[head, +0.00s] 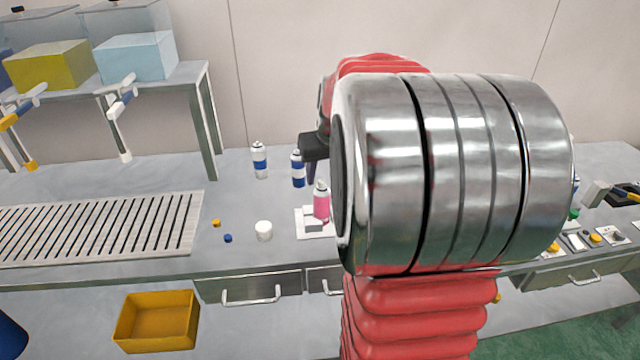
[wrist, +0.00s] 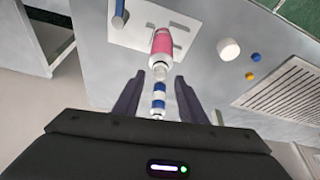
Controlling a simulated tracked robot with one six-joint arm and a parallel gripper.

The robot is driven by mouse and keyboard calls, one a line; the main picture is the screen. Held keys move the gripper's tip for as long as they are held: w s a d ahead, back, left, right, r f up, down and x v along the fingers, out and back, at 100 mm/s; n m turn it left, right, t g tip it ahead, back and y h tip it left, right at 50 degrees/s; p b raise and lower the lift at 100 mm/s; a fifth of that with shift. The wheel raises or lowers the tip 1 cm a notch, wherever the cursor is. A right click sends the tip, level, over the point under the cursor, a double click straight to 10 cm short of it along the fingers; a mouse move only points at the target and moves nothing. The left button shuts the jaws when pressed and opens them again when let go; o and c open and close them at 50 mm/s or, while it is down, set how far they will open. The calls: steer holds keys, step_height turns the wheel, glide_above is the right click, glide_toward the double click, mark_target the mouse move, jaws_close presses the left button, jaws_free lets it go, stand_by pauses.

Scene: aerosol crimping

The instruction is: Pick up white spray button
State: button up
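My gripper (wrist: 158,76) is open, its two dark fingers apart in the wrist view. In the head view my gripper (head: 311,172) is partly hidden behind my arm. A white round piece (head: 264,230) stands on the table left of the pink can; it also shows in the wrist view (wrist: 228,48), outside the fingers. I cannot tell whether it is the spray button or a cap. No separate small white button is clear. Small yellow (head: 216,223) and blue (head: 228,238) pieces lie left of it.
A pink can (head: 321,203) stands on a white plate (head: 303,233). Two blue-and-white cans (head: 259,160) (head: 298,169) stand behind. A slatted grate (head: 90,228) is at left, a yellow bin (head: 157,321) below the table edge. My arm hides much of the right side.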

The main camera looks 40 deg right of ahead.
steer(key=shift+w+d+f, duration=0.1)
steer(key=shift+w+f, duration=0.1)
steer(key=shift+f, duration=0.35)
jaws_close()
stand_by(0.4)
